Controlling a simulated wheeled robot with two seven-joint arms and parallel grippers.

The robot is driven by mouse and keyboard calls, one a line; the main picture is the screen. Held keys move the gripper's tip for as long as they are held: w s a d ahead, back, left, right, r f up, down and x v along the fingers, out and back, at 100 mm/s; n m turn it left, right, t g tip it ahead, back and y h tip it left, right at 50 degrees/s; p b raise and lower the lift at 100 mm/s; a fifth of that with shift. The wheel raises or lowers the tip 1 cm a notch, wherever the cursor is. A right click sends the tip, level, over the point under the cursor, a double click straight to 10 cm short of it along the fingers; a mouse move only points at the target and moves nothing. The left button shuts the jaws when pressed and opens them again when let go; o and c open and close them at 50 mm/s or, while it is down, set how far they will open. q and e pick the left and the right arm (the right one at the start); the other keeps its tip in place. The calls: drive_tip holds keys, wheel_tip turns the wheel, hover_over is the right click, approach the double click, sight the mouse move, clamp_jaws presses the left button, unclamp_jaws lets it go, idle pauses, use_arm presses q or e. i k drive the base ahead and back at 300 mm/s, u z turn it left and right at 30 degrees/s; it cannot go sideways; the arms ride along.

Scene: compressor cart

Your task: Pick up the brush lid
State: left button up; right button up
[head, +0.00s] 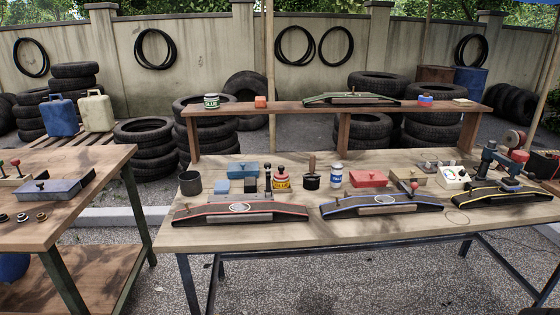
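A short dark pot (312,182) stands on the main workbench, near its middle. A lid with an upright brown handle (312,164) sits on top of it and looks like the brush lid. A brush below the lid is not visible. A yellow and red tin (282,179) stands just left of the pot, and a white and blue can (336,177) stands just right of it. Neither of my grippers is in view.
The workbench (240,238) holds long dark stands with red (210,212), blue (350,208) and yellow (480,197) edging along its front. A raised shelf (290,109) spans its back. Another bench (40,225) stands left, across a gap. The front edge strip is clear.

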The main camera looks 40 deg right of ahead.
sight(281, 174)
drive_tip(key=z, duration=0.9)
drive_tip(key=i, duration=1)
drive_tip(key=z, duration=1.4)
drive_tip(key=i, duration=0.15)
